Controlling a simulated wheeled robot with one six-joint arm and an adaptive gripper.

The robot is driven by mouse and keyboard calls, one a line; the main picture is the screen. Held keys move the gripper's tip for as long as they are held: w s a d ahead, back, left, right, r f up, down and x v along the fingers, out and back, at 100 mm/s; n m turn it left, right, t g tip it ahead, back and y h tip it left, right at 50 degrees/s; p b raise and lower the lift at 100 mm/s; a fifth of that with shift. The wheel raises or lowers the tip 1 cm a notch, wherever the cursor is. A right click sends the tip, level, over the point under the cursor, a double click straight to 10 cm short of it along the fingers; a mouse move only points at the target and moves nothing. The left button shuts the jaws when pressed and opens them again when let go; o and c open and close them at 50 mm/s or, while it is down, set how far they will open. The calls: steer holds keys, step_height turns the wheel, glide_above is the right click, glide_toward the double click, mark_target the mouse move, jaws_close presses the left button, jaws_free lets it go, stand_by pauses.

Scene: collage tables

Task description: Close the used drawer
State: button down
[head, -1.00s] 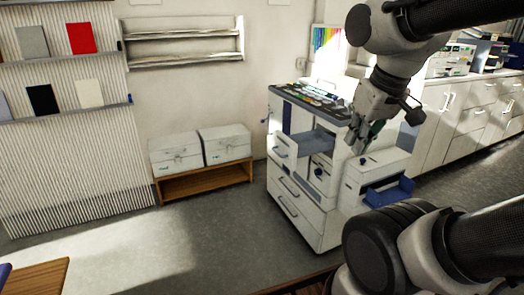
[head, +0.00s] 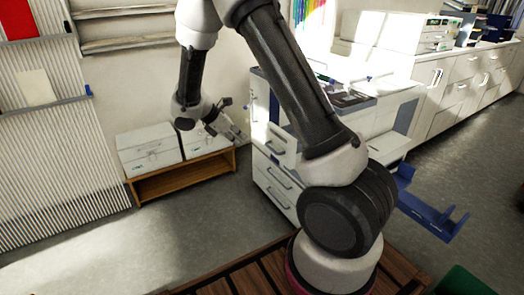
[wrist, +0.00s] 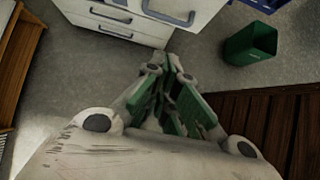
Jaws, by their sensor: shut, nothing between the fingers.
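The white cabinet (head: 275,185) stands right of centre in the head view. Its upper drawer (head: 284,142) juts out on the left side, with a dark handle on its front. My arm hides most of that drawer's inside, so how far it is out is hard to tell. In the wrist view a pale drawer front with a handle (wrist: 168,17) shows at the top edge. My gripper (head: 241,134) is shut and empty, left of the drawer front and apart from it. In the wrist view its green-padded fingers (wrist: 167,105) are together, pointing toward the cabinet.
A blue tray (head: 430,212) sticks out low on the cabinet's right. Two white boxes (head: 150,148) sit on a low wooden bench (head: 185,180) behind my gripper. A green bin (wrist: 250,43) stands on the floor. Floor left of the cabinet is clear.

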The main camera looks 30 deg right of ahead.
steer(key=d+r+x, duration=0.1)
steer(key=x, duration=1.2)
steer(key=shift+d, duration=0.45)
steer(key=shift+r, duration=0.15)
steer(key=d, duration=1.6)
steer(key=w+d, duration=0.1)
steer(key=d, duration=0.7)
steer(key=a, duration=0.2)
steer(key=a+r, duration=0.1)
steer(key=a, duration=0.1)
steer(key=shift+a+r, duration=0.2)
steer(key=shift+a, duration=0.1)
steer(key=v, duration=0.9)
